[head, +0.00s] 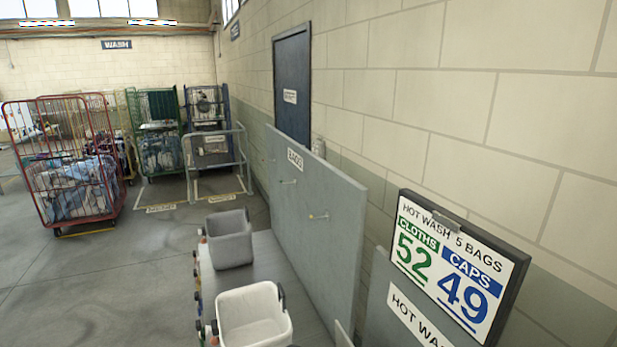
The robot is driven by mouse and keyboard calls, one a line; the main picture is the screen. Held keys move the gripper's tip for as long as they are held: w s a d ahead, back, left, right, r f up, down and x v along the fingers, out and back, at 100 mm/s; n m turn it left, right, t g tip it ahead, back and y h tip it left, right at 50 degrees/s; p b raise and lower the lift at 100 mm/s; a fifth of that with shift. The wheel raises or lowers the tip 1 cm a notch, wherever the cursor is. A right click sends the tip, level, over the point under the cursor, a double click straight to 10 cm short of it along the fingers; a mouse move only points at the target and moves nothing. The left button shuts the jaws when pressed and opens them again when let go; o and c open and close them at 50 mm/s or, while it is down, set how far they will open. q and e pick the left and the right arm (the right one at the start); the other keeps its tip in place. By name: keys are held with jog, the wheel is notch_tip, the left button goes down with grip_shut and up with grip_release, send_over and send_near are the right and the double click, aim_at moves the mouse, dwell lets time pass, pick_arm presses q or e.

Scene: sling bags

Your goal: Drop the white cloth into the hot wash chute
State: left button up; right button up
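No separate white cloth can be made out in the head view. A grey panel (383,318) with a partly cut-off label (415,318) reading "HOT WA" stands at the lower right; any chute opening is out of view. Above it, a board (455,268) reads "HOT WASH 5 BAGS", "CLOTHS 52" and "CAPS 49". Neither of my grippers is in view.
A white bin (253,322) and a grey bin (230,241) stand on a grey surface beside a long panel (335,225) labelled "BAGS". Wheeled cages, one red (73,165) and holding cloth, stand farther back. The floor (110,275) at left is clear.

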pick_arm(q)
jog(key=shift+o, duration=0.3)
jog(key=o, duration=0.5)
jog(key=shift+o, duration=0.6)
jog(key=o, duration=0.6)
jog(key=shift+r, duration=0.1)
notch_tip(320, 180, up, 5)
jog(key=p, duration=0.5)
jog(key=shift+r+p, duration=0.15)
jog(key=shift+p, duration=0.2)
